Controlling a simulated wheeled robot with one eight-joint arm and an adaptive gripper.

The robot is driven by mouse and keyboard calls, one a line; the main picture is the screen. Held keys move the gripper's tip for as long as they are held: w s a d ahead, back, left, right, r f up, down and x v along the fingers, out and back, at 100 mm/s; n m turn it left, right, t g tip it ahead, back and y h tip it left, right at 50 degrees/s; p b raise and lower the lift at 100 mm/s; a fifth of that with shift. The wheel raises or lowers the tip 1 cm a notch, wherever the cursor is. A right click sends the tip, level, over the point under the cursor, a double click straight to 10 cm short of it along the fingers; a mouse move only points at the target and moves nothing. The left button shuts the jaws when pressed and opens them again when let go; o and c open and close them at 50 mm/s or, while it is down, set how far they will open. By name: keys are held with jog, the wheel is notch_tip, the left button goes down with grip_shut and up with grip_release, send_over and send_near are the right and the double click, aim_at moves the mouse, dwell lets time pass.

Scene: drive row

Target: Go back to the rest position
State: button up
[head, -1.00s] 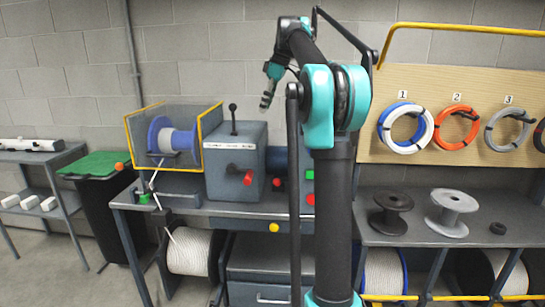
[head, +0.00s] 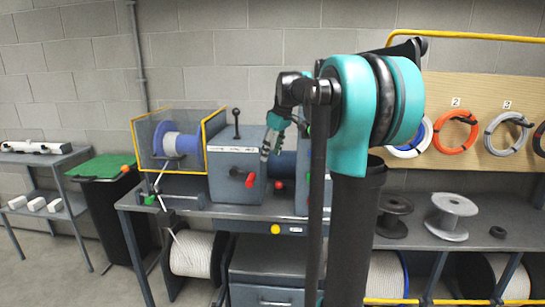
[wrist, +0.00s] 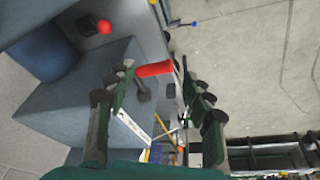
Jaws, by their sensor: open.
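My gripper (head: 268,150) is in front of the grey machine box on the bench in the head view, with its fingers pointing down. In the wrist view my gripper (wrist: 158,115) has its fingers spread apart with nothing held between them. The red handle (wrist: 155,69) of the box's crank shows beyond the gap between the fingers. My arm hides part of the machine's right side and the wall board.
A guarded blue spool (head: 180,144) stands left of the grey machine box (head: 228,170), which carries an upright black lever (head: 236,122). A green-lidded bin (head: 100,166) is further left. Empty reels (head: 450,214) stand on the right bench below hanging cable coils (head: 455,132). Open floor lies at front left.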

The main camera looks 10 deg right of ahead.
jog(key=shift+s+f, duration=0.5)
jog(key=shift+f, duration=0.1)
jog(key=s+f+m+t+h, duration=0.1)
jog(key=s+f+m, duration=0.7)
jog(key=s+f, duration=2)
jog(key=shift+s+h, duration=0.5)
jog(key=shift+s, duration=0.35)
jog(key=shift+a, duration=0.1)
